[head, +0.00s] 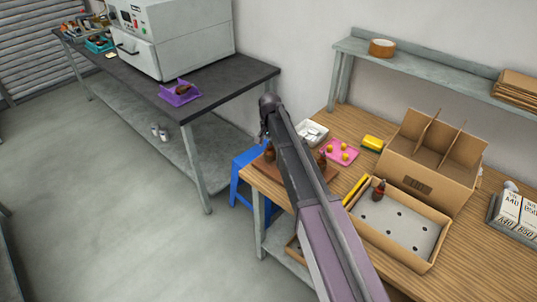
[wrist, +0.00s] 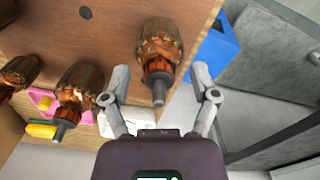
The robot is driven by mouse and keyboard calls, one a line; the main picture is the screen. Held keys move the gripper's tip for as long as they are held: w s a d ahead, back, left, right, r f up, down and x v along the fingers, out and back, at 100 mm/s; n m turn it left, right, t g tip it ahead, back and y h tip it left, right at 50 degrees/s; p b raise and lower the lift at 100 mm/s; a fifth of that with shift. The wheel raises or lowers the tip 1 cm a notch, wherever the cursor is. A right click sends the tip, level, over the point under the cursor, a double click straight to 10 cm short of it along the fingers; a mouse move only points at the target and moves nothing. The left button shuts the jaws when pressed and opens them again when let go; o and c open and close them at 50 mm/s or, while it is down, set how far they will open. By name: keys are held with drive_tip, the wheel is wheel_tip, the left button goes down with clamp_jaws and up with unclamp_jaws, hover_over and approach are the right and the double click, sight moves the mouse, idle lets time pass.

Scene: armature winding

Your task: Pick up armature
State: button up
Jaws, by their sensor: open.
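Several copper-wound armatures stand on a brown wooden board at the table's left end. In the wrist view, one armature (wrist: 160,45) is between the fingertips of my gripper (wrist: 162,72), its shaft pointing toward the palm. The fingers are apart and do not visibly close on it. A second armature (wrist: 80,85) is left of the fingers, and a third (wrist: 18,72) is at the left edge. In the head view, my gripper (head: 263,138) is above the board (head: 290,172), and my arm hides part of it.
A divided box (head: 432,165) stands behind. A blue stool (head: 241,178) is beside the table.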

sight(270, 140)
clamp_jaws()
drive_tip(key=shift+r, duration=0.1)
idle(0.3)
wheel_tip(270, 140, up, 4)
drive_tip(key=p, duration=0.4)
drive_tip(key=s+d, duration=0.2)
drive_tip(key=s, duration=0.5)
drive_tip(key=s+d+p, duration=0.1)
drive_tip(key=s+d, duration=0.2)
drive_tip(key=s, duration=0.5)
drive_tip(key=shift+d+r, duration=0.3)
drive_tip(key=shift+r, duration=0.05)
drive_tip(key=shift+s, duration=0.2)
